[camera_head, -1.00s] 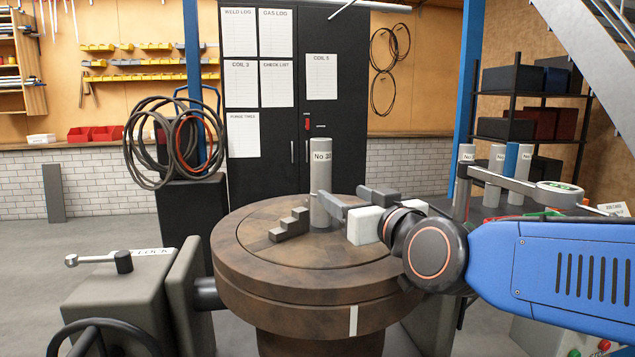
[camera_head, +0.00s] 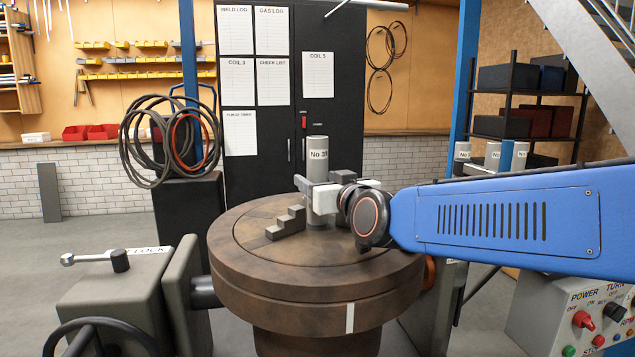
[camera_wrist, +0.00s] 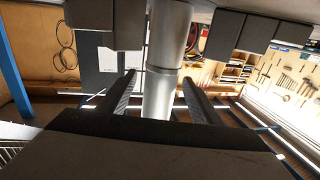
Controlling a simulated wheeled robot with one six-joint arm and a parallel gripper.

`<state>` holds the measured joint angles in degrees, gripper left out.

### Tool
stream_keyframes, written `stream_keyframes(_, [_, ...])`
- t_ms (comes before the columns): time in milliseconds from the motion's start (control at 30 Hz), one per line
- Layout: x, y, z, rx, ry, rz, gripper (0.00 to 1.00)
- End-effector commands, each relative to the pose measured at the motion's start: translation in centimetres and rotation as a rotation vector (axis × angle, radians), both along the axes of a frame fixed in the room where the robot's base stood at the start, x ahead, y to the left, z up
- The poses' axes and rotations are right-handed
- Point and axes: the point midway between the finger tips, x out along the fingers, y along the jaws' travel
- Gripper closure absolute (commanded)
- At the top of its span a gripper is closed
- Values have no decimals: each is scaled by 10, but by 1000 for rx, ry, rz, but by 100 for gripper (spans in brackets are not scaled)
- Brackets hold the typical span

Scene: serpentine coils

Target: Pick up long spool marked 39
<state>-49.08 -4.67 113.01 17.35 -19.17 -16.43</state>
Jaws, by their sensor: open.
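A tall grey spool (camera_head: 317,148) stands upright on the round brown turntable (camera_head: 385,275). In the wrist view, which looks upside down, the spool (camera_wrist: 168,35) runs between the two spread dark fingers of my gripper (camera_wrist: 160,88). A gap shows on each side, so the fingers are open beside it and not closed on it.
A grey stepped block (camera_head: 286,224) sits on the turntable just left of the spool. Several labelled spools (camera_head: 492,157) stand at the right, behind my arm. A control box (camera_head: 565,310) is at lower right. A clamp unit (camera_head: 115,295) stands at left.

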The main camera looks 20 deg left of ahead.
Motion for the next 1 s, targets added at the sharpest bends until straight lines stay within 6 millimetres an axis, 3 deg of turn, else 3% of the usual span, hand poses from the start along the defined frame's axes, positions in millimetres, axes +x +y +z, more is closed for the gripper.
stream_keyframes(367, [32, 31, 2, 0, 0, 0, 41])
stream_keyframes(633, [34, 33, 2, -1, 1, 0, 41])
stream_keyframes(867, [34, 33, 2, -1, 1, 0, 96])
stream_keyframes(1000, [34, 33, 3, 1, -1, 0, 100])
